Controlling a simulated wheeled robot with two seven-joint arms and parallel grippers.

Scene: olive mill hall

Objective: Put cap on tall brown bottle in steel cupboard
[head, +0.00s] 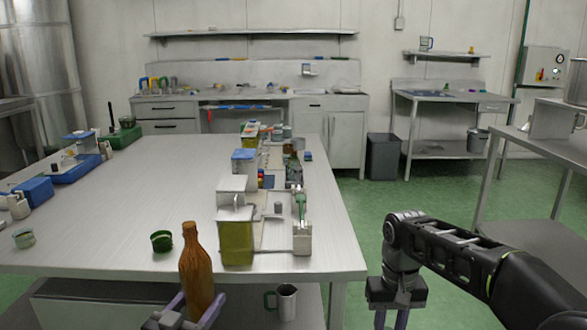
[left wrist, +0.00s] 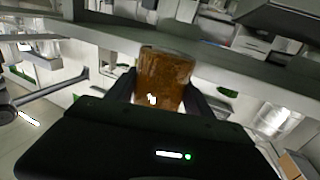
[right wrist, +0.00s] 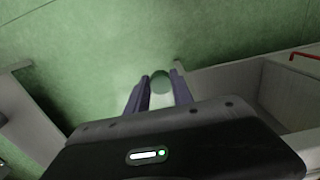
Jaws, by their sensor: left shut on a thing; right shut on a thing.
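A tall brown bottle (head: 196,268) stands nearly upright in front of the steel table's near edge, in my left gripper (head: 182,314). Its neck top looks bare. In the left wrist view the brown bottle (left wrist: 165,72) sits between the two fingers. My right gripper (head: 390,318) hangs low to the right of the table, its fingertips cut off by the head view's bottom edge. In the right wrist view its fingers (right wrist: 158,92) are shut on a small round grey-green thing (right wrist: 161,80), possibly a cap. A steel cupboard with closed doors (head: 346,140) stands at the back wall.
The steel table (head: 110,215) carries an olive tin (head: 236,240), a dark green cup-like piece (head: 161,241) and blue boxes (head: 35,190). A steel mug (head: 286,301) stands below the table top. A steel bench (head: 545,145) is at right. Green floor between is open.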

